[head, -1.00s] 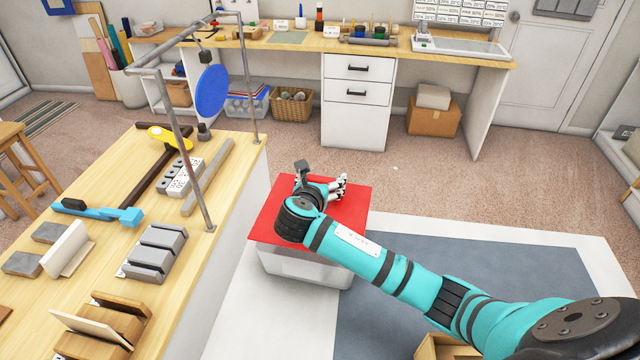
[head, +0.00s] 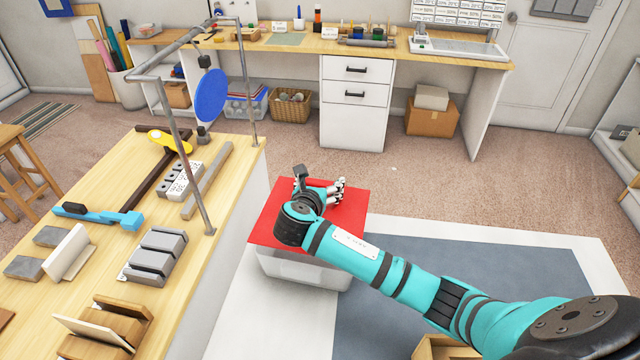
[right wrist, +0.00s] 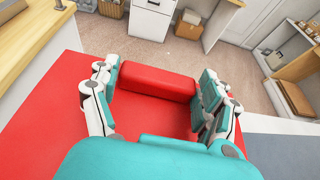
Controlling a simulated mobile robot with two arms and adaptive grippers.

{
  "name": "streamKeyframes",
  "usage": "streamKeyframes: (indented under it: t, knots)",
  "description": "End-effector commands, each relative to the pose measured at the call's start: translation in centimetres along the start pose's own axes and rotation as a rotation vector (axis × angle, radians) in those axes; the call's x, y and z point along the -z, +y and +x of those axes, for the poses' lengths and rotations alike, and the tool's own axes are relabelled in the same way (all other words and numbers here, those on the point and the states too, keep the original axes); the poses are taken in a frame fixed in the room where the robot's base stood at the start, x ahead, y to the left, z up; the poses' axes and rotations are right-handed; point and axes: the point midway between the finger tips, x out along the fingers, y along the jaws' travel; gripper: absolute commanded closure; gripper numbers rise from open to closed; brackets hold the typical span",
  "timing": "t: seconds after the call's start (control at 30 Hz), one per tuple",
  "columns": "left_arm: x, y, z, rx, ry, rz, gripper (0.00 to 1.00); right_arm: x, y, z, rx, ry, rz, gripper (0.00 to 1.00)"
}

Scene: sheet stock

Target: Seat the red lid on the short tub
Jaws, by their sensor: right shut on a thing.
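The red lid (head: 268,225) is a flat square plate with a raised red bar handle (right wrist: 150,82) on top. The short tub (head: 300,269) is a translucent white box on the floor beside the wooden bench, directly under the lid; its rim is hidden by the lid. The lid looks roughly level and covers the tub from above. Whether it touches the rim all round I cannot tell. My right gripper (head: 333,190) is shut on the lid's handle, with one finger at each end of it in the right wrist view (right wrist: 155,90). My left gripper is not in view.
The wooden bench (head: 110,255) with grey blocks, tools and a metal frame (head: 180,130) stands close on the left of the tub. A grey mat (head: 480,265) lies to the right. An open cardboard box (head: 440,347) is at the bottom. Floor behind the lid is clear.

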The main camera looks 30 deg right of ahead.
Motion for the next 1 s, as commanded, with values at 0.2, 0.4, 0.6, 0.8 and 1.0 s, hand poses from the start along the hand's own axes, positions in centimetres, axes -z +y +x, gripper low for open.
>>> streamKeyframes:
  t: [0.2, 0.4, 0.6, 0.8, 1.0]
  knots:
    - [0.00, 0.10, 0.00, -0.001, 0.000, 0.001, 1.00, -0.02, 0.01, -0.01, -0.001, 0.000, 0.000, 0.79]
    - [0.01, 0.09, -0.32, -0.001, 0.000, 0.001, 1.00, 0.27, 0.00, 0.09, 0.000, 0.000, -0.002, 0.79]
    - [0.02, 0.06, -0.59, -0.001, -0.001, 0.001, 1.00, 0.83, 0.01, 0.28, -0.001, 0.000, 0.000, 0.79]
    - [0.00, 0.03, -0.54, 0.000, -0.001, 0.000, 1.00, 0.87, 0.01, 0.31, -0.001, 0.000, 0.000, 0.79]
    - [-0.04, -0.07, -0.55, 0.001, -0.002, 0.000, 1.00, 0.89, 0.00, 0.33, -0.001, 0.000, 0.000, 0.79]
